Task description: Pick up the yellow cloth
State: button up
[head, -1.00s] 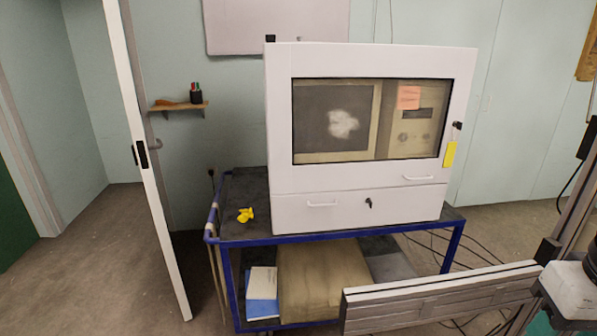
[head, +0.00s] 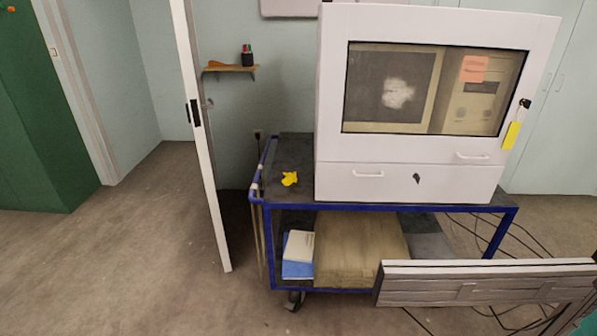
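A small crumpled yellow cloth (head: 289,179) lies on the dark top of a blue-framed cart (head: 290,150), near its left front corner. It sits just left of a large white cabinet and appears apart from it. My gripper is not in view, so its state and its distance from the cloth do not show.
The white cabinet (head: 408,183) with a window fills most of the cart top. A door edge (head: 205,150) stands left of the cart. A grey beam (head: 480,280) crosses the lower right. Cables lie on the floor there. The floor (head: 110,260) at left is clear.

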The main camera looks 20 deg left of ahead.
aim_at(290, 177)
jog(key=u, duration=0.85)
jog(key=k, duration=1.15)
jog(key=u, duration=1.45)
jog(key=i, duration=2.15)
jog(key=z, duration=0.6)
jog(key=i, duration=0.8)
jog(key=z, duration=1.5)
jog(key=i, duration=0.8)
jog(key=z, duration=0.9)
jog(key=i, duration=0.5)
